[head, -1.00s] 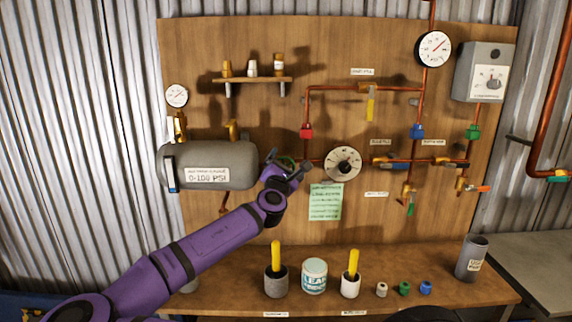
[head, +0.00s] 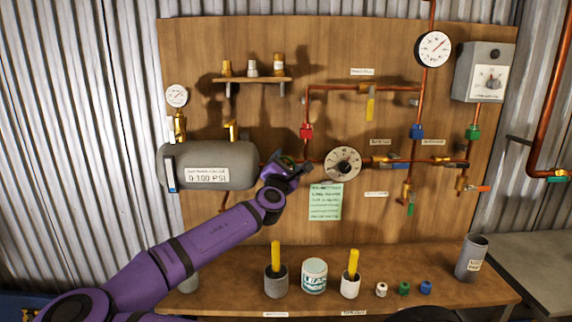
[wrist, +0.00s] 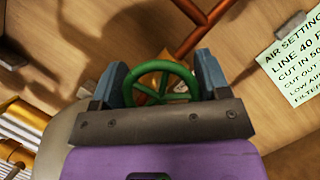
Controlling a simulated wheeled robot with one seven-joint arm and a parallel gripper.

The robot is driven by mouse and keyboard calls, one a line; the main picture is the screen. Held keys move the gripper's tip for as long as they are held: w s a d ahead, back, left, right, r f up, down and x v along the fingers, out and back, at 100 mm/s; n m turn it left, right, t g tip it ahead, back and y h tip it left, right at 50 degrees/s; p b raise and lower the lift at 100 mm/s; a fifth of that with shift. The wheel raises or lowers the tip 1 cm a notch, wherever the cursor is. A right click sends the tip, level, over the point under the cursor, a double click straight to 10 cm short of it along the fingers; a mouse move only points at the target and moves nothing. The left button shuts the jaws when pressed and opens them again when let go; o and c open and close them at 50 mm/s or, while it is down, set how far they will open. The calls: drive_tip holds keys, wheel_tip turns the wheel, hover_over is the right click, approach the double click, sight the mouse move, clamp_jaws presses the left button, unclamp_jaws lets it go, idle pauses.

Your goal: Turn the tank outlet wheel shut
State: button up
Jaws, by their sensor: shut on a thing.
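The tank outlet wheel is a green spoked handwheel (wrist: 158,84). In the wrist view it sits between the two blue-grey fingers of my gripper (wrist: 162,82), which are shut on its rim. In the head view my gripper (head: 290,170) is at the right end of the grey tank (head: 208,165), and it hides most of the wheel. A brass valve body shows behind the wheel in the wrist view, with a copper pipe (wrist: 205,28) beyond it.
A round dial (head: 343,163) and a green note (head: 325,201) are close to the right of my gripper. A red fitting (head: 306,131) is just above. Cups with yellow-handled tools, a white tub (head: 314,275) and small coloured caps stand on the bench below.

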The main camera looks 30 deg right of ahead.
drive_tip(key=shift+f+m+g+y, duration=0.2)
drive_tip(key=shift+m+g+y, duration=0.5)
drive_tip(key=shift+m, duration=2)
drive_tip(key=shift+f+m+g+y, duration=0.2)
drive_tip(key=shift+m+g+y, duration=0.5)
drive_tip(key=shift+m, duration=2)
drive_tip(key=shift+f+m+g+y, duration=0.2)
drive_tip(key=shift+m+g+y, duration=0.5)
drive_tip(key=shift+m, duration=2)
drive_tip(key=shift+s, duration=0.1)
drive_tip(key=o, duration=0.9)
drive_tip(key=v, duration=1)
drive_tip(key=shift+a, duration=0.35)
